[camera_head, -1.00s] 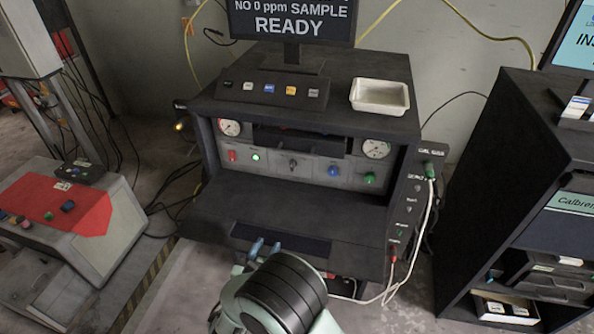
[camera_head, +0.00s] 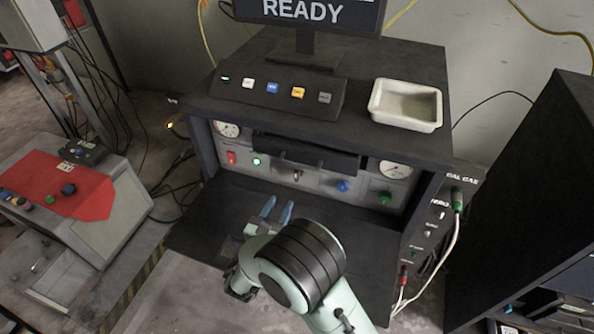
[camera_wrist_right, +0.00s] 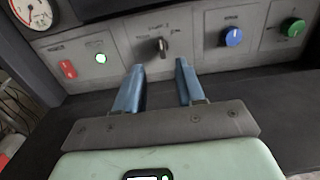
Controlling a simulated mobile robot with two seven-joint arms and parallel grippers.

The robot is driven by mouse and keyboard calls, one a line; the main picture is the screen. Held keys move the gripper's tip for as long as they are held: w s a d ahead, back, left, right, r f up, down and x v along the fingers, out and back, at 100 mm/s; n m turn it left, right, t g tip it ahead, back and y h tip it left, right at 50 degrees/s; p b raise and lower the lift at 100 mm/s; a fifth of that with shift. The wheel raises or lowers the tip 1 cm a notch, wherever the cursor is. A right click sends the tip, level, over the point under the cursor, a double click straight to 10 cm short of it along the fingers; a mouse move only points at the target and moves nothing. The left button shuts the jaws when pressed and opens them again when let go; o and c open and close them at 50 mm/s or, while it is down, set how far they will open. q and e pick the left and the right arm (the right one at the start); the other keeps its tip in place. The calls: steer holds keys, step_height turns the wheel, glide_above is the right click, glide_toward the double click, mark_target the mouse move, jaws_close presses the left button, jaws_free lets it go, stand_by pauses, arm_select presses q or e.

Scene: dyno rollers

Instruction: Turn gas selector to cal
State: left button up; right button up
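The gas selector looks to be the small dark knob (camera_head: 297,174) in the middle of the cabinet's front panel; its label is too small to read in the head view. In the right wrist view this knob (camera_wrist_right: 162,45) stands roughly upright, just beyond and between my fingertips. My right gripper (camera_head: 276,209) is open and empty, its two blue fingers pointing at the panel. In the right wrist view the gripper (camera_wrist_right: 158,75) shows a clear gap between its fingers, and they appear apart from the knob. My left gripper is not in view.
The panel also has a red switch (camera_wrist_right: 68,69), a green lit button (camera_wrist_right: 101,58), a blue knob (camera_wrist_right: 232,37) and a green knob (camera_wrist_right: 292,27). A white tray (camera_head: 374,108) and a button box (camera_head: 240,97) sit on top. Cables hang at the cabinet's right side.

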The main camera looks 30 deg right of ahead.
mark_target(296, 174)
steer(key=p+x, duration=0.1)
steer(key=x, duration=1.1)
jaws_close()
steer(key=shift+f, duration=0.1)
